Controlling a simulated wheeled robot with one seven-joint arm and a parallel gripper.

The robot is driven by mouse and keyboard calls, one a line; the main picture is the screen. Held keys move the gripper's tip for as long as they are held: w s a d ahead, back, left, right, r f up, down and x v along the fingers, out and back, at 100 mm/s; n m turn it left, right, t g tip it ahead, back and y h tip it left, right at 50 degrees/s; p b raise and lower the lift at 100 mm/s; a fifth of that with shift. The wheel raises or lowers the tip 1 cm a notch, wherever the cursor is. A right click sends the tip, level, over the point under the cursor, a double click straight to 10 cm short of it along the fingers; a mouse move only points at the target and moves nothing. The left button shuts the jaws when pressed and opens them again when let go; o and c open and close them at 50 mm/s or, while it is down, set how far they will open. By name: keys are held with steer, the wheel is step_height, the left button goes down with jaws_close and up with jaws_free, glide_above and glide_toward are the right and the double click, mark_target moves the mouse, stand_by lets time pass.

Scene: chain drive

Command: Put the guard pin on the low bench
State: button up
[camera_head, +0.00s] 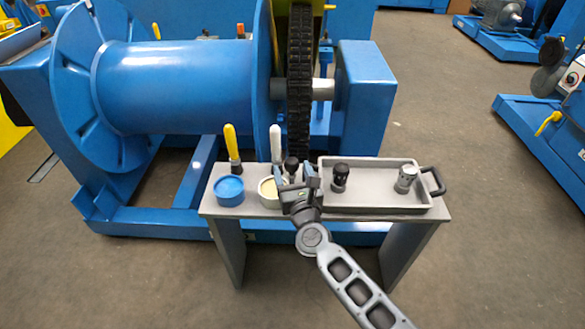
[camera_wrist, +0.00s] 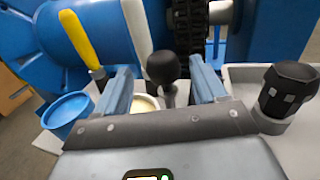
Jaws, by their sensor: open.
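A pin with a black ball knob (camera_head: 291,164), which looks like the guard pin, stands upright near the back edge of the low grey bench (camera_head: 230,206). In the wrist view the black knob (camera_wrist: 163,67) and its short stem show between my two fingers. My gripper (camera_head: 295,174) is open, with a blue finger on either side of the pin and clear gaps beside the knob. The foot of the pin is hidden behind my gripper, so I cannot tell what it rests on.
A grey tray (camera_head: 373,209) on the bench's right holds a black-knobbed part (camera_head: 340,176) and a grey-and-black part (camera_head: 406,180). To the left are a blue tub (camera_head: 229,190), a cream-filled tub (camera_head: 267,188), a yellow-handled brush (camera_head: 231,142) and a white-handled tool (camera_head: 276,143). The blue drum machine (camera_head: 185,85) stands behind.

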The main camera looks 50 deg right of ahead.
mark_target(290, 160)
steer(key=shift+x, duration=2.25)
steer(key=shift+s+d+r, duration=0.1)
steer(key=shift+d, duration=0.05)
steer(key=c, duration=1.2)
steer(key=shift+r, duration=0.1)
steer(key=shift+c, duration=0.2)
